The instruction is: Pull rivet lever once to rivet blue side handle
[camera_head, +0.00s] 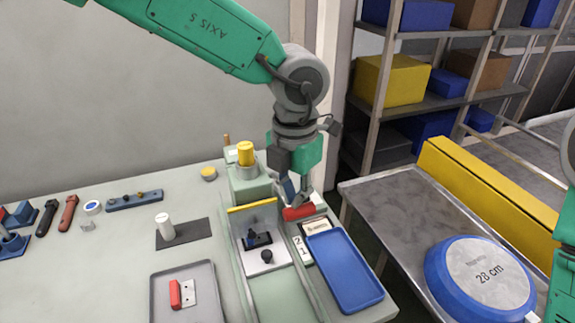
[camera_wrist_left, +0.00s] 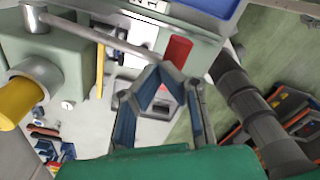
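The rivet lever's red grip (camera_head: 298,212) sits at the right side of the pale green riveting machine (camera_head: 250,188). In the left wrist view its grey rod runs from the upper left to the red grip (camera_wrist_left: 178,48). My left gripper (camera_head: 291,192) is at the grip; its fingertips (camera_wrist_left: 159,74) come together at the grip's near end. I cannot tell whether the lever is between them. A small dark blue piece (camera_head: 257,240), apparently the side handle, sits in the fixture in front of the machine. My right gripper is out of view.
A blue tray (camera_head: 343,268) lies right of the fixture, and a grey tray (camera_head: 160,302) with a red part lies left. A blue pan (camera_head: 437,285) marked 28 cm sits on the metal conveyor (camera_head: 388,192). Tools lie at the table's left. Shelves stand behind.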

